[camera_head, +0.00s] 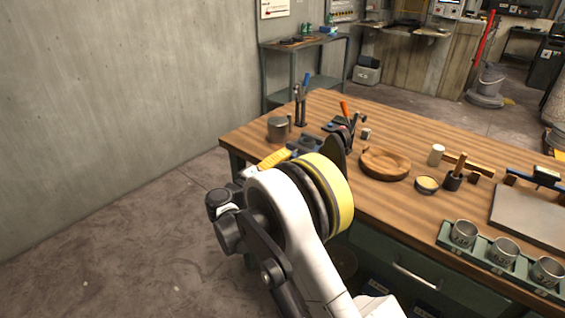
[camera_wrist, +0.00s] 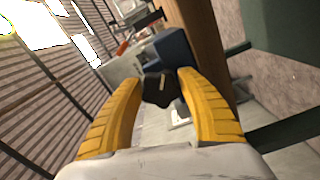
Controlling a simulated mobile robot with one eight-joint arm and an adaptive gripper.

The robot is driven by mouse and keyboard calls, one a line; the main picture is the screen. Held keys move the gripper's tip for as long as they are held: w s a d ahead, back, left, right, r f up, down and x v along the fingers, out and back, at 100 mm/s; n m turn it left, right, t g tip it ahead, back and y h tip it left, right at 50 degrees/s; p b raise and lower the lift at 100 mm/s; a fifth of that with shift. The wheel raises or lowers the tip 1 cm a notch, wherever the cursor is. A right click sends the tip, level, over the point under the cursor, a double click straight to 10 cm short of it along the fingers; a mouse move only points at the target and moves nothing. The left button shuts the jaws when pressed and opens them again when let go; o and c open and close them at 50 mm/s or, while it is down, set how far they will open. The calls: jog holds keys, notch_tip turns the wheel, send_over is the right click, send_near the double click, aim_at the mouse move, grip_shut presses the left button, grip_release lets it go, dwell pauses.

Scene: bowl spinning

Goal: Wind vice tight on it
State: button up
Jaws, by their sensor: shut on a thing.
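The blue vice (camera_head: 304,144) sits at the near left edge of the wooden bench, partly hidden behind my arm. In the wrist view its blue body (camera_wrist: 174,48) lies just beyond a black lobed knob (camera_wrist: 158,90). My gripper (camera_wrist: 160,88) has its two yellow fingers closed on that knob from both sides. In the head view a yellow finger of my gripper (camera_head: 273,159) shows beside the vice. A dark disc (camera_head: 336,155) stands on edge right of the vice; my arm hides its lower part, and I cannot tell whether the jaws touch it.
On the bench (camera_head: 400,200) are a metal pot (camera_head: 278,129), a round wooden piece (camera_head: 385,163), a small tin (camera_head: 427,184) and a mallet (camera_head: 455,178). A green tray (camera_head: 500,262) with metal cups lies at the near right. The floor left of the bench is clear.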

jog(key=m, duration=0.5)
jog(key=shift+m, duration=0.3)
jog(key=m, duration=0.4)
jog(key=shift+w+a+f, duration=0.1)
jog(key=m, duration=0.5)
jog(key=shift+w+a, duration=0.1)
jog(key=shift+m, duration=2.2)
jog(key=o, duration=1.2)
jog(key=shift+f, duration=0.1)
